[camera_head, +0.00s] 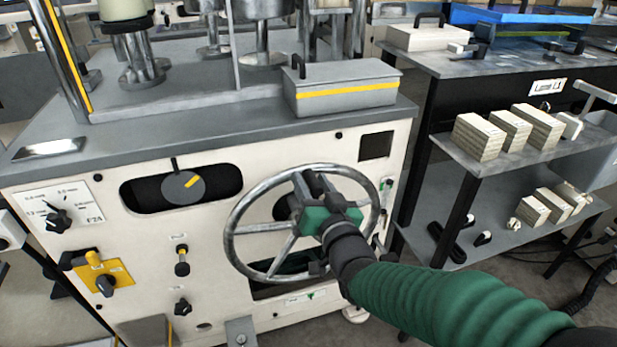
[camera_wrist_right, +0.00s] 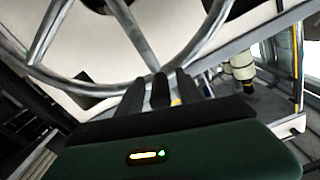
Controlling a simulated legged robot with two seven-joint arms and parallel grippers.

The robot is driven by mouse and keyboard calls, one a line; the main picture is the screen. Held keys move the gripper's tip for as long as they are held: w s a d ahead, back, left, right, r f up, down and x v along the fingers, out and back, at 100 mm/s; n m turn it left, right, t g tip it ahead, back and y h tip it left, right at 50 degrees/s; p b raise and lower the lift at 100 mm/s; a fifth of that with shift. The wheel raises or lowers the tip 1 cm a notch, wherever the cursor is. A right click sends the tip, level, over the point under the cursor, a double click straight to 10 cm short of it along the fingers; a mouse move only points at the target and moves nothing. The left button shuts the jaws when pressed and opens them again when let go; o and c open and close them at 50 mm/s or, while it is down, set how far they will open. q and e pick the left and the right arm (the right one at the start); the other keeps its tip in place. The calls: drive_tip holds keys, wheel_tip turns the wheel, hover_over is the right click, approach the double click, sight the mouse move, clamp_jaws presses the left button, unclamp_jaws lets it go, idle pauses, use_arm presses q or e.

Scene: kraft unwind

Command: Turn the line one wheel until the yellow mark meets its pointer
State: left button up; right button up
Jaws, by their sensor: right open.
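The silver handwheel (camera_head: 230,245) stands on the cream front panel of the machine; its rim also shows in the right wrist view (camera_wrist_right: 132,38). Left of it, a dark grey dial (camera_head: 174,189) sits in a black slot. Its yellow mark (camera_head: 192,182) points up and right, clockwise of the black pointer (camera_head: 174,163) at the slot's top edge. My right gripper (camera_head: 308,183) is open in front of the wheel's upper middle and hides the hub. In the wrist view its dark fingers (camera_wrist_right: 160,88) are at the rim; I cannot tell whether they touch it. My left gripper is out of view.
A grey box with a yellow stripe (camera_head: 350,92) sits on the machine top. A selector knob (camera_head: 60,217) and a yellow switch plate (camera_head: 92,268) are at the panel's left. A shelf (camera_head: 480,165) with several pale blocks stands at the right.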

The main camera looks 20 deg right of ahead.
clamp_jaws()
idle(1.4)
